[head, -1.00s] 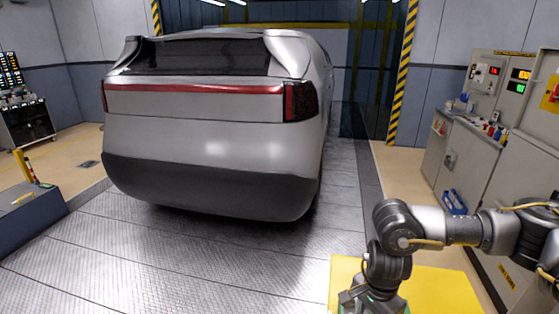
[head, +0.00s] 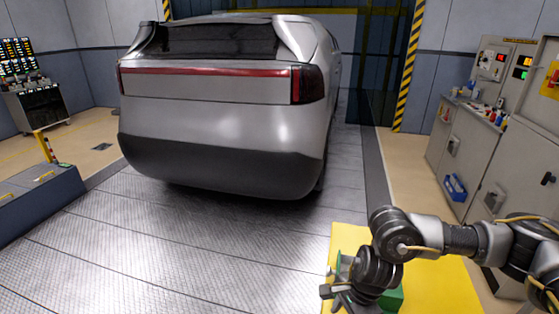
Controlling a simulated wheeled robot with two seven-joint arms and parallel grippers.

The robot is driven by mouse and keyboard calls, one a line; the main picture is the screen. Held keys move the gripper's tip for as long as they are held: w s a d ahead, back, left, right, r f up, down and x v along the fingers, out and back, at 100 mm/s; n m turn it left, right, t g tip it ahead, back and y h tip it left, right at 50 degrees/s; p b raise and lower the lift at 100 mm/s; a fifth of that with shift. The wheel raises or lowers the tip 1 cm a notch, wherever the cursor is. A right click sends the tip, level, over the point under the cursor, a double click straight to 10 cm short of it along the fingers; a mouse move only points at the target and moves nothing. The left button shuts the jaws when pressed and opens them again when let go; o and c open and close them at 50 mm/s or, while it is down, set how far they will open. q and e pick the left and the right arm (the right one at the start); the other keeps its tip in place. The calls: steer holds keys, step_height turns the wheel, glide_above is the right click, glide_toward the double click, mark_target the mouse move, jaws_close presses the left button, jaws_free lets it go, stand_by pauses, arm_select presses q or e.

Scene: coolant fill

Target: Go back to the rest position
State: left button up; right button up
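My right arm comes in from the right, and my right gripper (head: 345,294) points down at the bottom of the view, over the left part of a yellow surface (head: 448,290). Its fingers are small and partly cut off by the lower edge, so I cannot tell whether they are open or shut. A green object (head: 392,299) shows behind and beside the gripper, mostly hidden by my wrist. I cannot tell whether the gripper touches it. My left gripper is not in view.
A silver car (head: 220,110) stands ahead with its rear towards me. Grey cabinets (head: 465,150) with small bottles on top line the right side. A low dark block (head: 38,200) and a tool cart (head: 35,100) are on the left. The metal floor (head: 190,250) before the car is clear.

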steer(key=s+a+r+m+t+y, duration=0.2)
steer(key=s+a+m+y, duration=0.15)
steer(key=a+m, duration=0.6)
steer(key=s+a+r+m+t+y, duration=0.2)
steer(key=a+m+y, duration=0.3)
steer(key=a+m, duration=0.45)
steer(key=s+d+f+m+t+h, duration=0.1)
steer(key=d+f+m+t+h, duration=0.15)
steer(key=d+m, duration=0.7)
steer(key=d+f+m+t+h, duration=0.2)
steer(key=d+f+m+h, duration=0.25)
steer(key=m, duration=1.05)
steer(key=s+d+f+m+g+h, duration=0.2)
steer(key=s+d+f+m+g, duration=0.1)
steer(key=s+d+m, duration=0.35)
steer(key=s+d+f+m+g+h, duration=0.2)
steer(key=s+d+f+m, duration=0.2)
steer(key=s+d+m, duration=0.3)
step_height(320, 180, down, 27)
steer(key=s+d+g, duration=0.1)
steer(key=s+g, duration=0.1)
steer(key=s, duration=0.1)
steer(key=s+d+f+n, duration=0.1)
steer(key=s+d+f, duration=0.2)
steer(key=s+f, duration=1.1)
steer(key=shift+s+f+g, duration=0.35)
steer(key=shift+s, duration=0.5)
